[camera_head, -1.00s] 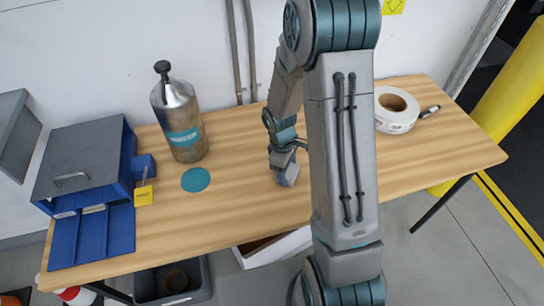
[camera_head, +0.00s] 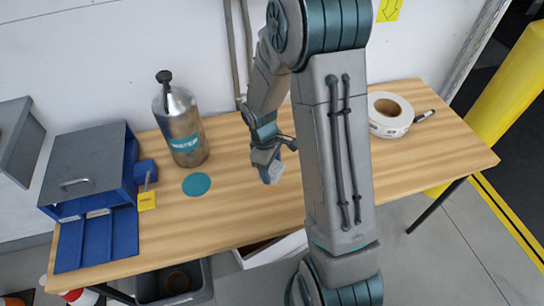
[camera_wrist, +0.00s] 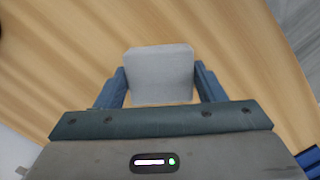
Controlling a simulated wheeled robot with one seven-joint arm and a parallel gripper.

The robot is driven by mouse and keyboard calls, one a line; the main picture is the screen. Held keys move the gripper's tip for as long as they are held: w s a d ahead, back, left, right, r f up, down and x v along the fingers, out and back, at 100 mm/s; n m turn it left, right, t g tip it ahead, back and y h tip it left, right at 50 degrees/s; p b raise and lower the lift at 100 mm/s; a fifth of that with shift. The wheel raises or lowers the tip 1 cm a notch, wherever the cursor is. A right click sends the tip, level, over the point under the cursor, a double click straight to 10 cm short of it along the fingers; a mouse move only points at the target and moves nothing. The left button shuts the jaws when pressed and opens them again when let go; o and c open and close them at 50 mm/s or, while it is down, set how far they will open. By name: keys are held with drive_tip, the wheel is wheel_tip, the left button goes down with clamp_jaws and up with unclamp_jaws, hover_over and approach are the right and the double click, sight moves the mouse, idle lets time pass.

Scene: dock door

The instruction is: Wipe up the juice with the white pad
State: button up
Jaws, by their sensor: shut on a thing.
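The white pad (camera_wrist: 159,72) sits between the two blue fingers of my gripper (camera_wrist: 160,88) in the wrist view, and the gripper is shut on it. In the head view my gripper (camera_head: 268,165) is over the middle of the wooden table, with the pad (camera_head: 274,174) at its tip, low over the wood. I cannot tell whether the pad touches the table. I see no juice for certain in either view; my arm hides part of the table behind it.
A metal water bottle (camera_head: 182,127) and a flat teal disc (camera_head: 196,184) are left of my gripper. A blue box with a grey lid (camera_head: 82,170) stands at the table's left end. A white tape roll (camera_head: 390,114) and a marker (camera_head: 424,116) lie at the right.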

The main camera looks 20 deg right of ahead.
drive_tip(key=shift+r+p, duration=0.8)
drive_tip(key=shift+r, duration=0.65)
drive_tip(key=shift+f, duration=0.1)
